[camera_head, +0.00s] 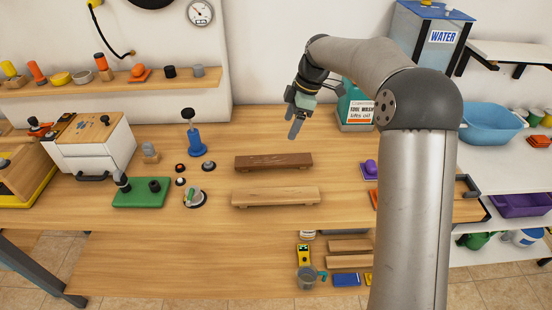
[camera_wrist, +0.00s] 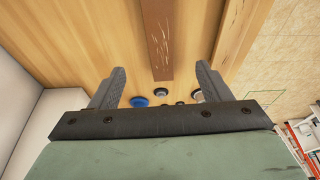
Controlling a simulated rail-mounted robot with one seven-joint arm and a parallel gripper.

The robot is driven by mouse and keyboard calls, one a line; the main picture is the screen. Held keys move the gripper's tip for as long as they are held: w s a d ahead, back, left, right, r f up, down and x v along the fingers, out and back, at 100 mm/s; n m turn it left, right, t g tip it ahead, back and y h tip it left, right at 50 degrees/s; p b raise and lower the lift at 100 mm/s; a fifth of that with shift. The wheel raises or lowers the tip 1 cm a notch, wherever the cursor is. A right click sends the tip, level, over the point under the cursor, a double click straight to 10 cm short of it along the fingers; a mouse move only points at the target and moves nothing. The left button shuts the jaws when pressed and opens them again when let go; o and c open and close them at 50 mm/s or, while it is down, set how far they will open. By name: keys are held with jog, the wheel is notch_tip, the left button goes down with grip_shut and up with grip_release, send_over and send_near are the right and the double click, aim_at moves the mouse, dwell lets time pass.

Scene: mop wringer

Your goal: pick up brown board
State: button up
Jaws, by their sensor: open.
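The brown board (camera_head: 273,161) lies on the wooden workbench, behind a lighter tan board (camera_head: 275,197). It is a long dark strip with pale scratch marks. My gripper (camera_head: 297,115) hangs above and behind the brown board, apart from it, near its right half. In the wrist view the two fingers of my gripper (camera_wrist: 161,72) are spread with nothing between them. The brown board (camera_wrist: 158,35) runs lengthwise beyond the fingers there, in line with the gap. Its upper end is cut off by the picture edge.
A blue stand (camera_head: 195,140), small round knobs and a green block (camera_head: 141,193) stand left of the boards. A teal jug (camera_head: 356,105) stands at the back right. Purple and orange pieces (camera_head: 370,170) lie to the right, partly behind my arm. The bench around the boards is mostly clear.

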jog(key=p, duration=0.1)
send_over(274, 160)
jog(key=d, duration=0.2)
jog(key=f, duration=0.8)
jog(key=shift+w+d, duration=0.2)
jog(key=shift+a+p+x, duration=0.2)
jog(key=shift+p+x, duration=0.85)
jog(key=shift+x, duration=1.7)
jog(key=shift+r, duration=0.15)
jog(key=c, duration=1.1)
